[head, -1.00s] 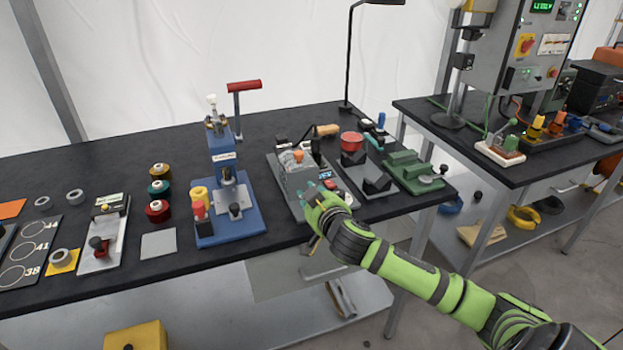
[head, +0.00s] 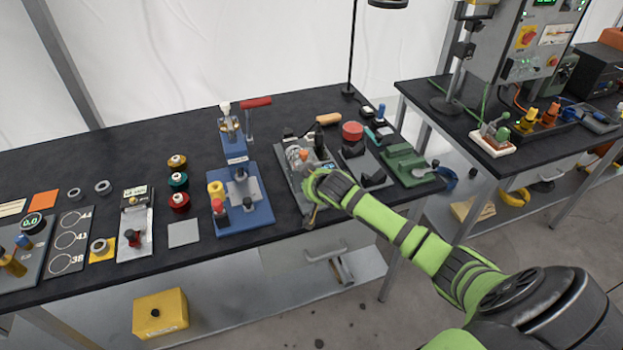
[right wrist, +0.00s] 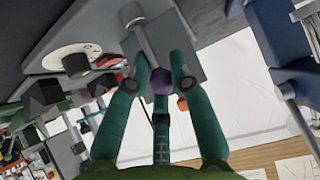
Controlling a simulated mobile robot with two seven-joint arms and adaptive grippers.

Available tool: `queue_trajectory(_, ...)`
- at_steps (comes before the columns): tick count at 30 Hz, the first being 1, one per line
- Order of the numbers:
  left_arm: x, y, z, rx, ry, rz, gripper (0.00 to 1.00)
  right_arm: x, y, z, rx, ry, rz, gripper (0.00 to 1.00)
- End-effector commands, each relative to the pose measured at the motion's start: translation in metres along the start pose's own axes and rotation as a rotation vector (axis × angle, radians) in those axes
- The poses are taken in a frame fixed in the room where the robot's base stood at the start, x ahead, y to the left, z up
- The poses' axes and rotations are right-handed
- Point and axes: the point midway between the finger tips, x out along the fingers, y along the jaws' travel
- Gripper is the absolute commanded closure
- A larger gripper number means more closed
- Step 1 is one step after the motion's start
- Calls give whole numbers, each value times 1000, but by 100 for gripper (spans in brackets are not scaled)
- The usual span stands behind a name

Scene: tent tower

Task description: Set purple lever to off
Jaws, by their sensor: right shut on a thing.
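In the right wrist view, the purple lever knob (right wrist: 161,82) sits at the end of a grey metal rod that runs up and left to a round pivot on a grey block. My right gripper (right wrist: 155,86) has its teal fingers closed around the knob. In the head view, my right gripper (head: 314,184) is at the front of a grey device (head: 293,168) on the black bench. The gripper hides the purple lever there, and I cannot read its on or off marks. My left gripper is not in view.
A blue press (head: 240,205) stands left of the grey device. A fixture with a red round part (head: 352,131) and a green fixture (head: 408,162) stand to the right. Thread spools and small plates lie farther left. A second bench with a control cabinet (head: 530,35) is at the right.

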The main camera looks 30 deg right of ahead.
Motion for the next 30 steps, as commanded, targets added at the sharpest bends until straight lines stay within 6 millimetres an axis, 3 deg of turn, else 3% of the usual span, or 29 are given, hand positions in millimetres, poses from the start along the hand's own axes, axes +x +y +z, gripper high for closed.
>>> queue_trajectory(12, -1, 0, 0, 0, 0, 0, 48, 2, -4, 7, 5, -21, -7, 100)
queue_trajectory(13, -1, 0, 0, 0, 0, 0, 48, 2, -4, 7, 5, -21, -7, 70)
queue_trajectory(14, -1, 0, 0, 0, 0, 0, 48, 2, -4, 7, 5, -21, -7, 58)
queue_trajectory(15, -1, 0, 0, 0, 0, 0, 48, 2, -4, 7, 5, -21, -7, 56)
queue_trajectory(25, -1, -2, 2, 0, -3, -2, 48, 0, -1, 3, 3, -12, -3, 56)
queue_trajectory(30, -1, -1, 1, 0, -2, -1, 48, -12, -1, 2, 2, -10, -3, 56)
